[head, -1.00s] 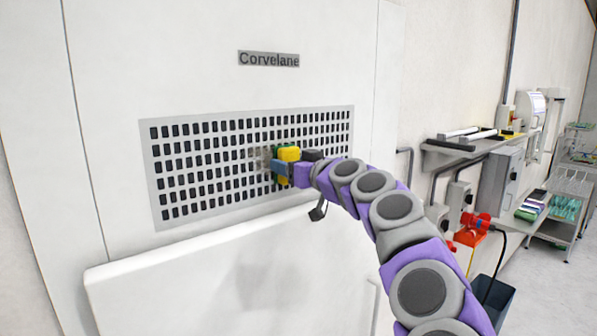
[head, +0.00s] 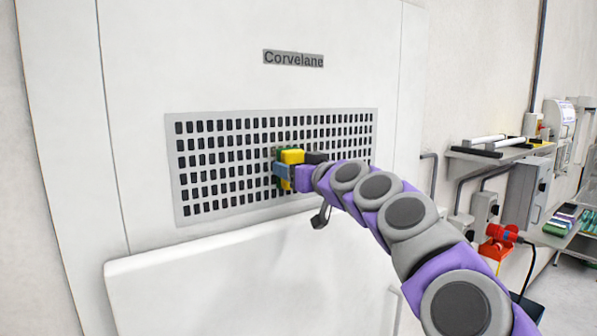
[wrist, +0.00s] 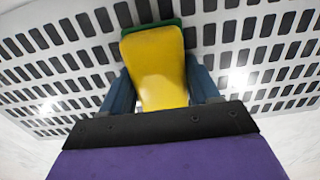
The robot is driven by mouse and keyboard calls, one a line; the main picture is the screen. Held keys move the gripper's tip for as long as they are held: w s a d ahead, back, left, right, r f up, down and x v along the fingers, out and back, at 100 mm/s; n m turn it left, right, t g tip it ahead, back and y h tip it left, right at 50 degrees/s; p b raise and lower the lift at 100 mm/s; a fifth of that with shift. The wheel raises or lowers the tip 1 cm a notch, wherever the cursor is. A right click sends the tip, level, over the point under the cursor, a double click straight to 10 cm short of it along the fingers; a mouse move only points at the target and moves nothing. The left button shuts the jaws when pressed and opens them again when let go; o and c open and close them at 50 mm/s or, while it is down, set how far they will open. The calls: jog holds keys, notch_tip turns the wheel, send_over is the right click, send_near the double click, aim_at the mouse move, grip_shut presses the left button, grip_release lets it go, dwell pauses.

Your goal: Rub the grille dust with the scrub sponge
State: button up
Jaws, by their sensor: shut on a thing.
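The scrub sponge (head: 292,157) is yellow with a green scrub face turned to the grille. My gripper (head: 283,170) is shut on the sponge and holds it against or very close to the grille (head: 270,115), right of its middle. The grille is a pale panel with rows of dark slots. In the wrist view the yellow sponge (wrist: 160,65) sits between the two blue fingers of my gripper (wrist: 160,88), its green edge at the far end. No grey dust shows on the visible slots; the part behind the sponge is hidden.
A white ledge (head: 250,265) juts out below the grille. A nameplate (head: 293,59) reading "Corvelane" is above it. At right are a wall shelf (head: 500,152), grey boxes and a red tool (head: 497,240). The wall around the grille is clear.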

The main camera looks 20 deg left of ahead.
aim_at(270, 162)
jog(key=shift+s+a+b, duration=0.45)
jog(key=shift+s+a, duration=0.6)
jog(key=shift+s, duration=0.2)
jog(key=shift+s+a+b, duration=0.4)
jog(key=shift+s+a, duration=0.65)
jog(key=shift+s, duration=0.15)
jog(key=shift+r, duration=0.8)
jog(key=shift+w+d+f+b, duration=0.15)
jog(key=shift+w+d+b, duration=0.45)
jog(key=shift+w, duration=0.25)
jog(key=shift+w+d+b, duration=0.5)
jog(key=shift+w+d, duration=1.2)
jog(key=shift+w, duration=0.15)
jog(key=w+d+p, duration=0.5)
jog(key=w+d, duration=0.1)
jog(key=w, duration=0.2)
jog(key=shift+d+p, duration=0.35)
jog(key=shift+d, duration=0.05)
jog(key=shift+d, duration=0.1)
